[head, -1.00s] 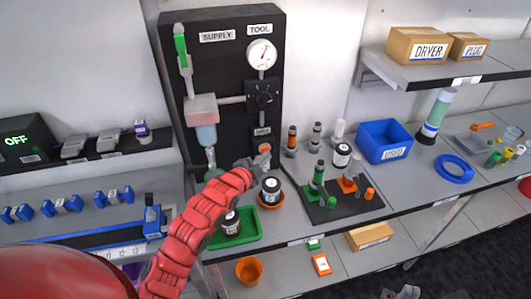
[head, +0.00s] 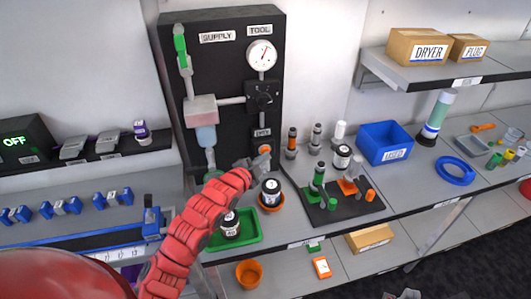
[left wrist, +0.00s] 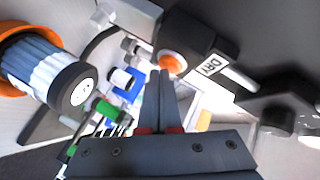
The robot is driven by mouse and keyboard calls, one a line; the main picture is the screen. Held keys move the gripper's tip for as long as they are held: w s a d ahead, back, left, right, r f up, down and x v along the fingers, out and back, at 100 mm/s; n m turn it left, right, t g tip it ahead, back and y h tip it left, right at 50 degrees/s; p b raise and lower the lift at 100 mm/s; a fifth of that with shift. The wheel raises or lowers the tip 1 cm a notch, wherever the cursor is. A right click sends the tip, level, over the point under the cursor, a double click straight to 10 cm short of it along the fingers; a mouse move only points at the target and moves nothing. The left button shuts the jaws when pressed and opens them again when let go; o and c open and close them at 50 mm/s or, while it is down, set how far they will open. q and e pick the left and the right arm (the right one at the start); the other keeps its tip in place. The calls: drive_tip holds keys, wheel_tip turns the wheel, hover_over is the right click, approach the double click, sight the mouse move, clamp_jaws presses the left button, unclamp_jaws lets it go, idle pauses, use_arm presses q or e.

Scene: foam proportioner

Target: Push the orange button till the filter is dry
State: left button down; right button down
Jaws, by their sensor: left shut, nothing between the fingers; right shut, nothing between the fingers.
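The orange button (head: 265,149) is on the black panel under a small label; in the left wrist view it shows as an orange disc (left wrist: 172,62) beside a "DRY" label. My left gripper (head: 263,161) is shut and empty, its tips just in front of the button. In the left wrist view its fingertips (left wrist: 160,74) lie at the button's lower edge; I cannot tell whether they touch it. A ribbed cylinder with a black cap (head: 271,189), possibly the filter, stands in an orange dish; whether it is wet cannot be seen. My right gripper (head: 407,293) barely shows at the bottom edge.
A green tray (head: 250,230) with another capped cylinder lies beneath my left arm. A black mat (head: 345,207) with several small parts and a blue bin (head: 384,142) are to the right.

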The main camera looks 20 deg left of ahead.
use_arm(q)
drive_tip(key=shift+w+a+b, duration=0.1)
drive_tip(key=shift+w+b, duration=0.05)
drive_tip(key=shift+b, duration=0.15)
idle(0.6)
drive_tip(key=shift+s+d+p, duration=0.4)
drive_tip(key=shift+s+d, duration=0.05)
drive_tip(key=shift+s, duration=0.25)
drive_tip(key=shift+s+d, duration=0.2)
drive_tip(key=shift+s, duration=0.05)
drive_tip(key=shift+s+d+p, duration=0.35)
drive_tip(key=shift+s+d, duration=0.3)
drive_tip(key=shift+s, duration=0.25)
drive_tip(key=shift+s+d+p, duration=0.35)
drive_tip(key=shift+s+d, duration=0.25)
drive_tip(key=shift+s, duration=0.3)
